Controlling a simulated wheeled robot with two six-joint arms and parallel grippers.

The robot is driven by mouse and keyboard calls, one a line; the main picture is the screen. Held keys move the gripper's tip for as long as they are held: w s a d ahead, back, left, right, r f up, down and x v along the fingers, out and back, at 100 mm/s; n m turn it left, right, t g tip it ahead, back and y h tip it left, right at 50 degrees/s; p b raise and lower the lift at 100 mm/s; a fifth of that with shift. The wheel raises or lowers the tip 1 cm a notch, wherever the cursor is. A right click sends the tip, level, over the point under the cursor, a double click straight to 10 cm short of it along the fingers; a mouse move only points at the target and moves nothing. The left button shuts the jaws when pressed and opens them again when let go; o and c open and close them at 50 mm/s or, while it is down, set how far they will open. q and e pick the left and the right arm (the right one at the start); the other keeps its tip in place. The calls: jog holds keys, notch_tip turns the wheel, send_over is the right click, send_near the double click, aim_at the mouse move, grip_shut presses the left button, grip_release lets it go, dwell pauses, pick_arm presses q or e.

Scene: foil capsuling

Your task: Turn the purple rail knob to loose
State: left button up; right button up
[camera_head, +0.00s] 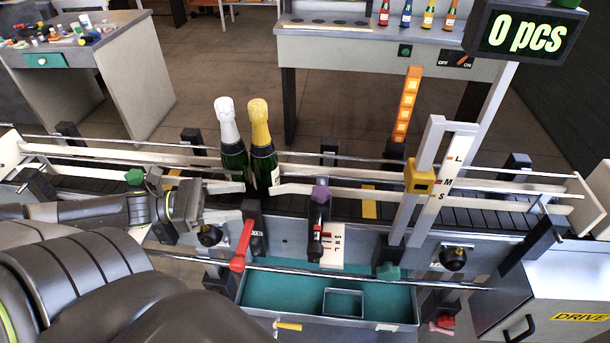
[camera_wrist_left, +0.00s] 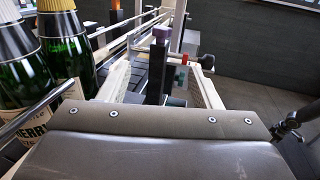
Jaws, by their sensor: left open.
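The purple rail knob (camera_head: 320,194) sits on top of a dark upright bracket (camera_head: 317,225) at the front of the conveyor, right of the two bottles. In the left wrist view the purple knob (camera_wrist_left: 160,36) shows ahead, above the bracket. My left gripper (camera_head: 232,201) is open and empty, left of the knob and apart from it, pointing toward it. In the left wrist view its two pale fingers are spread, with the bracket seen between them. The knob's setting cannot be read. My right gripper is not in view.
A white-foil bottle (camera_head: 229,135) and a gold-foil bottle (camera_head: 262,145) stand on the conveyor just behind my left gripper. A red lever (camera_head: 241,247) stands between gripper and bracket, lower down. A lettered scale plate (camera_head: 333,258) and a green-lined tray (camera_head: 275,290) are below.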

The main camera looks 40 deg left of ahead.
pick_arm(q)
jog(key=b, duration=0.2)
send_near(312, 192)
jog(key=shift+f+b+x, duration=0.15)
jog(key=shift+b+x, duration=0.5)
jog(key=shift+x, duration=1.8)
jog(key=shift+f+b+x, duration=0.15)
jog(key=shift+b+x, duration=0.5)
jog(key=shift+x, duration=1.85)
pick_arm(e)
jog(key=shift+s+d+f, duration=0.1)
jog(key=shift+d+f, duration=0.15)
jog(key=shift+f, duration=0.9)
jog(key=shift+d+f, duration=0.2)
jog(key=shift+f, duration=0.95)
pick_arm(q)
jog(key=c, duration=0.9)
jog(key=shift+c, duration=0.5)
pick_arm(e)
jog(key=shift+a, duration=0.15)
